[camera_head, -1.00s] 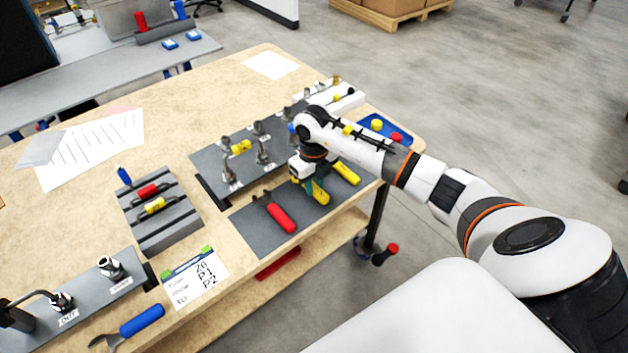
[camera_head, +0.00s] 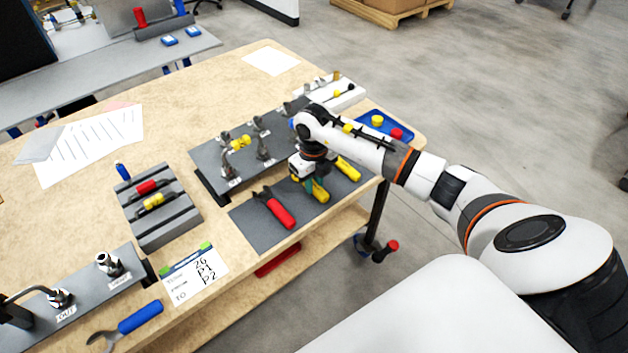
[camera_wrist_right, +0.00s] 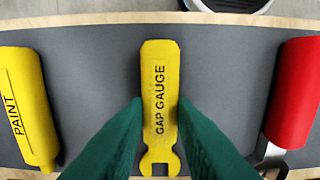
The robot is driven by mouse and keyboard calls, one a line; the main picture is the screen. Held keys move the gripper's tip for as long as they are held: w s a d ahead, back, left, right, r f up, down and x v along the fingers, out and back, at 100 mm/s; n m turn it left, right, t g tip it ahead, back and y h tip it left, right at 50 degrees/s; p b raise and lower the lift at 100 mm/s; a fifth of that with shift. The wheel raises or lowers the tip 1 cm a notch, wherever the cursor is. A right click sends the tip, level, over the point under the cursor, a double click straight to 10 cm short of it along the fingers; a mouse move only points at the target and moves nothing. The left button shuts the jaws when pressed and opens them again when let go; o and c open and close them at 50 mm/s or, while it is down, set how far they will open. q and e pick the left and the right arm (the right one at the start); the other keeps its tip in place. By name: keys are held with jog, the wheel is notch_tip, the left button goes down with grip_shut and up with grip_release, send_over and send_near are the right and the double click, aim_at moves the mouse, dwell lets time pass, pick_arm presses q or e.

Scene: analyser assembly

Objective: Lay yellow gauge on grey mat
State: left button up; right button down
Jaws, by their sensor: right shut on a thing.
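The yellow gauge (camera_head: 319,192), marked GAP GAUGE, is over the grey mat (camera_head: 253,228) between two other tools. In the right wrist view the gauge (camera_wrist_right: 159,75) points straight up the picture, its open-jawed end at the bottom. My right gripper (camera_head: 311,184) is shut on it; its green fingers (camera_wrist_right: 157,108) show on both sides of the gauge. The gauge is flat and very low at the mat; I cannot tell whether it touches. The gripper and wrist hide its far end in the head view. My left gripper is not in view.
On the mat, a red-handled tool (camera_head: 281,213) lies to the left and a yellow paint marker (camera_head: 348,168) to the right. A raised grey fixture board (camera_head: 207,157) with fittings stands behind. A blue tray (camera_head: 374,131) is at the table's right edge.

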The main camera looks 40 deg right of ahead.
jog(key=c, duration=1.1)
grip_release()
jog(key=shift+c, duration=0.2)
notch_tip(320, 180, up, 12)
jog(key=b, duration=0.1)
